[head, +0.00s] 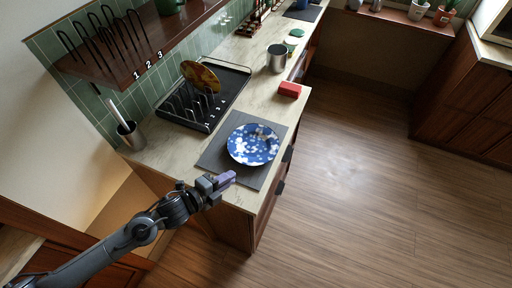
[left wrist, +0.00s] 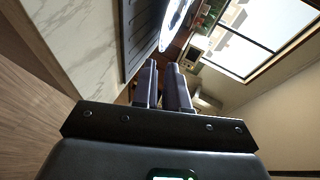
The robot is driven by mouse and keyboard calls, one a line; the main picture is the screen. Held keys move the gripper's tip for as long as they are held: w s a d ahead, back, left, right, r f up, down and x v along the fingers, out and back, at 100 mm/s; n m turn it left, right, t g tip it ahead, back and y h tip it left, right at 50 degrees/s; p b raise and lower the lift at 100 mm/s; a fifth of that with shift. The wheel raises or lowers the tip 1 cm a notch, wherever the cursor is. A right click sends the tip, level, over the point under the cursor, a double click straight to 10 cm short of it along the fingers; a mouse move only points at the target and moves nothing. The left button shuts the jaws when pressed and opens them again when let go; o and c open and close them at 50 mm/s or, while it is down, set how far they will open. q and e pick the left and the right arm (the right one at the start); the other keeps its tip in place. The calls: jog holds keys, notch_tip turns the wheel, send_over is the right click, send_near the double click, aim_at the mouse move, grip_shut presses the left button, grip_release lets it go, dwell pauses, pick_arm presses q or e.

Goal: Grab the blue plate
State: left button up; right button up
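The blue plate (head: 253,145), with white blotches, lies on a dark grey mat (head: 214,155) near the counter's front end. Part of it shows at the top of the left wrist view (left wrist: 174,22). My left gripper (head: 226,179), with purple-grey fingers, is just in front of the mat and apart from the plate. In the left wrist view its fingers (left wrist: 161,88) stand a narrow gap apart with nothing between them. My right gripper is in neither view.
A black dish rack (head: 221,106) holds a brown-yellow plate (head: 200,76) behind the mat. A red sponge (head: 290,89), a metal canister (head: 276,58) and a utensil cup (head: 131,135) stand on the counter. A wall shelf (head: 150,45) overhangs its back. The floor at right is clear.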

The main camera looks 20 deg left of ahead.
aim_at(249, 165)
pick_arm(q)
jog(key=x, duration=0.4)
jog(key=shift+w+d, duration=0.15)
jog(key=shift+a+x, duration=0.2)
jog(key=shift+x, duration=2.35)
jog(key=shift+f, duration=0.15)
grip_shut()
